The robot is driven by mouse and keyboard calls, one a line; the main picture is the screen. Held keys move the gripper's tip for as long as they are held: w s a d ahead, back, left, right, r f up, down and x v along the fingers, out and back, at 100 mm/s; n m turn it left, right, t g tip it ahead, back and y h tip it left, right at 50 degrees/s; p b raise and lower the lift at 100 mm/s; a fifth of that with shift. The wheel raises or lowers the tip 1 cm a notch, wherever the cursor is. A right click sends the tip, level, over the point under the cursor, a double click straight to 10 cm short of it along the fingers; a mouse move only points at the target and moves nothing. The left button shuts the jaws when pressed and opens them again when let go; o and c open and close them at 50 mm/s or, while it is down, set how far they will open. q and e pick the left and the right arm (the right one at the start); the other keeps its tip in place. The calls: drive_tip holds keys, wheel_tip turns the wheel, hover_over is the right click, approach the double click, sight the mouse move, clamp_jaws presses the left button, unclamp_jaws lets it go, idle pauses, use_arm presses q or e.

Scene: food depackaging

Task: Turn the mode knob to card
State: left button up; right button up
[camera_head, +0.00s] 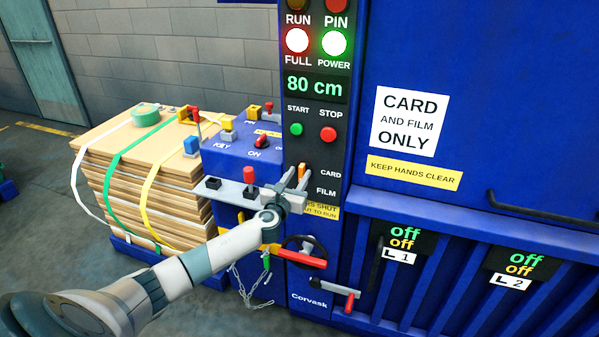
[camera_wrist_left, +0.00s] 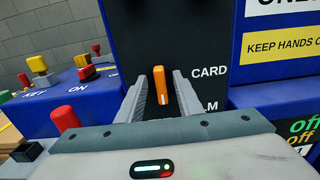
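The mode knob is an orange bar on the black control panel; it shows in the head view (camera_head: 302,170) and in the wrist view (camera_wrist_left: 160,84). It stands nearly upright in the wrist view, with a small white mark near its lower end. The label CARD (camera_wrist_left: 209,72) is to its right, and FILM (camera_head: 326,191) is below that, partly hidden by a finger in the wrist view. My left gripper (camera_head: 295,180) is in front of the panel, its fingers open on either side of the knob (camera_wrist_left: 162,80). A gap shows beside the knob. My right gripper is not in view.
Green start (camera_head: 296,129) and red stop (camera_head: 328,134) buttons sit above. A grey bracket (camera_head: 230,191) with a red-topped lever stands close left of my gripper. A red-handled wheel (camera_head: 304,256) is below. Strapped cardboard (camera_head: 150,175) stands at left.

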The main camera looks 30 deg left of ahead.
use_arm(q)
drive_tip(key=shift+x, duration=0.8)
clamp_jaws()
